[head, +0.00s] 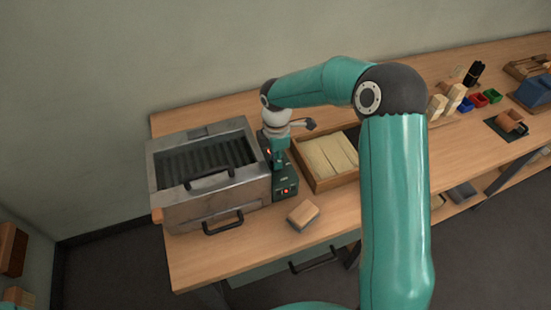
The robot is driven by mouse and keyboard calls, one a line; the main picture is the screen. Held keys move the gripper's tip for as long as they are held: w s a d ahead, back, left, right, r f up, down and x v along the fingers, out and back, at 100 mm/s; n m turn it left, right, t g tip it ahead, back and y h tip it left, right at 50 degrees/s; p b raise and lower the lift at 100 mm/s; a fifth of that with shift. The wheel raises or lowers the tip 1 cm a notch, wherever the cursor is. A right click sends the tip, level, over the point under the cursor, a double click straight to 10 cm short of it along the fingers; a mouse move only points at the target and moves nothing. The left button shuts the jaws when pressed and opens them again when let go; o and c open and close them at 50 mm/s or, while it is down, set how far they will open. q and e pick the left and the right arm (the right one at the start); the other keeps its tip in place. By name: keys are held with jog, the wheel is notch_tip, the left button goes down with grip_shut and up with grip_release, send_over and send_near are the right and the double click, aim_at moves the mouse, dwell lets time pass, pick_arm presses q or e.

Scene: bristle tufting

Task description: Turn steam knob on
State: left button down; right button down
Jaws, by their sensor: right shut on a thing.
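The metal steam box (215,205) with a dark ribbed opening stands at the left of the workbench. A dark teal control unit (289,183) with small red-lit switches stands against its right side. My right gripper (274,148) points down over this unit, at the steam box's right edge. It is shut, apparently on the steam knob, which my gripper and wrist mostly hide. I cannot tell the knob's angle. My left gripper is not in view.
A wooden tray (313,178) with pale slats lies right of the unit. A small wooden block (303,215) lies near the front edge. Blocks and coloured bins (477,100) stand farther right. My right arm covers part of the bench's middle.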

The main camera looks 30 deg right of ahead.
jog(key=shift+w+d+r, duration=0.1)
jog(key=shift+w+r, duration=0.05)
dwell(0.3)
jog(key=c, duration=1.5)
grip_release()
jog(key=shift+o, duration=0.2)
notch_tip(320, 180, up, 12)
